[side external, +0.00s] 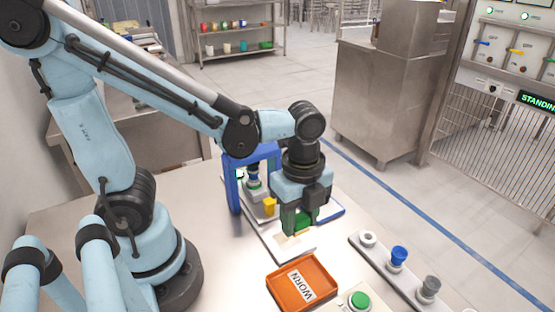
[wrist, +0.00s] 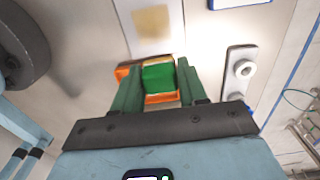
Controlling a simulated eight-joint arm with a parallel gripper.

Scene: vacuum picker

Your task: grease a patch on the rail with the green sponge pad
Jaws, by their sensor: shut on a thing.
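The green sponge pad (wrist: 158,78) is held between the two green fingers of my gripper (wrist: 156,85) in the wrist view. In the side view my gripper (side external: 300,229) points down over a pale plate (side external: 292,251), with the green pad (side external: 304,222) between its fingers. The fingers partly hide the pad. A tan patch (wrist: 152,21) shows on a pale strip in the wrist view, beyond the pad. I cannot tell whether this strip is the rail, or whether the pad touches the surface below.
An orange tray marked WORN (side external: 279,287) lies in front of my gripper. A green button (side external: 359,300) is beside it. A strip with knobs, including a blue one (side external: 398,256), lies right. A blue frame (side external: 234,188) stands close behind my gripper.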

